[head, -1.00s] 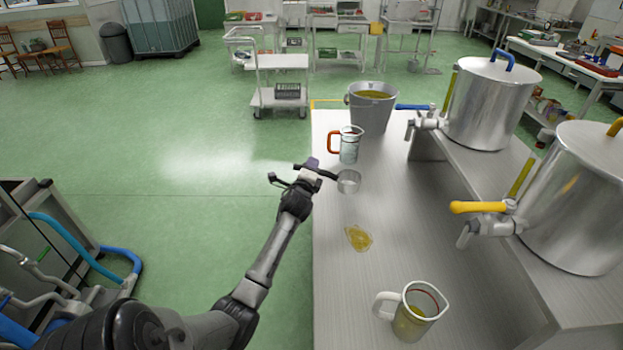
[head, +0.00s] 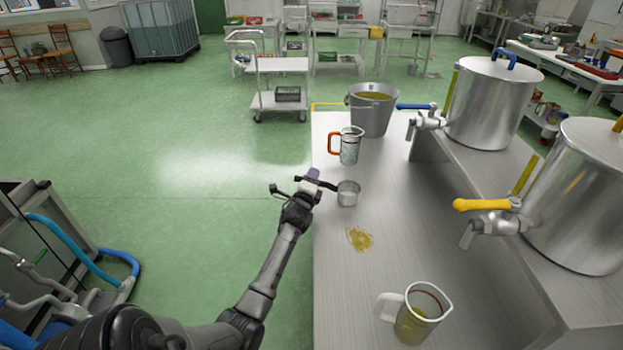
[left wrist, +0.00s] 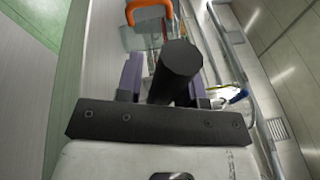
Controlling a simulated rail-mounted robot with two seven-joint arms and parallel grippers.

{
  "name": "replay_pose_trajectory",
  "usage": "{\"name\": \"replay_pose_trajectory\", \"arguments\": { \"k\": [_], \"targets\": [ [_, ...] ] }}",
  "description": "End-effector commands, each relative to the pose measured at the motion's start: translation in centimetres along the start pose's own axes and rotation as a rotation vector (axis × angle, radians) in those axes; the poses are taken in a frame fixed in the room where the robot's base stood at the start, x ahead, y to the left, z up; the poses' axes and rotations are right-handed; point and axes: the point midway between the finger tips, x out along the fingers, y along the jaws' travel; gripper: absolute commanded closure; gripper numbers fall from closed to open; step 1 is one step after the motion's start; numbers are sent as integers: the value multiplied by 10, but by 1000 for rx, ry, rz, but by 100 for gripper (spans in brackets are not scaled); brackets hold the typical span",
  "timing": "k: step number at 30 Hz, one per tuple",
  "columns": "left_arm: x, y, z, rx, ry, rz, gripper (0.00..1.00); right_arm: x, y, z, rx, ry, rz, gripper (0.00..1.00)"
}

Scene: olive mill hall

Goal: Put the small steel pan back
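The small steel pan (head: 348,196) is at the left edge of the steel table (head: 345,290) in the head view. Its dark handle points left into my left gripper (head: 313,184). In the left wrist view the handle's thick black end (left wrist: 178,70) lies between the two purple fingers of my left gripper (left wrist: 163,82), which is shut on it. The pan's bowl is upright, at or just above the tabletop; I cannot tell whether it touches. The wrist view mostly hides the bowl behind the handle. My right gripper is not in view.
An orange-handled jug (head: 349,150) and a bucket of yellow liquid (head: 373,113) stand beyond the pan. A yellow puddle (head: 359,239) and a white-handled jug (head: 413,322) are nearer. Steel tanks (head: 492,105) (head: 583,205) with taps stand on the right.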

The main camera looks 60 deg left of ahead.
Motion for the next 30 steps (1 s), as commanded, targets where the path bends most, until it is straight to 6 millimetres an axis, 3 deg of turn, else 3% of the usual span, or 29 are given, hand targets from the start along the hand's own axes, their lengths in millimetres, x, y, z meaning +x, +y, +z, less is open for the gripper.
{"name": "replay_pose_trajectory", "arguments": {
  "k": [4,13,30],
  "targets": [
    [0,0,0,0,0,0,53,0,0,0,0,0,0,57],
    [1,-6,2,0,0,-1,53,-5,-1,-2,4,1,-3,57],
    [-95,-4,2,0,0,1,53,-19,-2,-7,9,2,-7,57]
  ]
}}
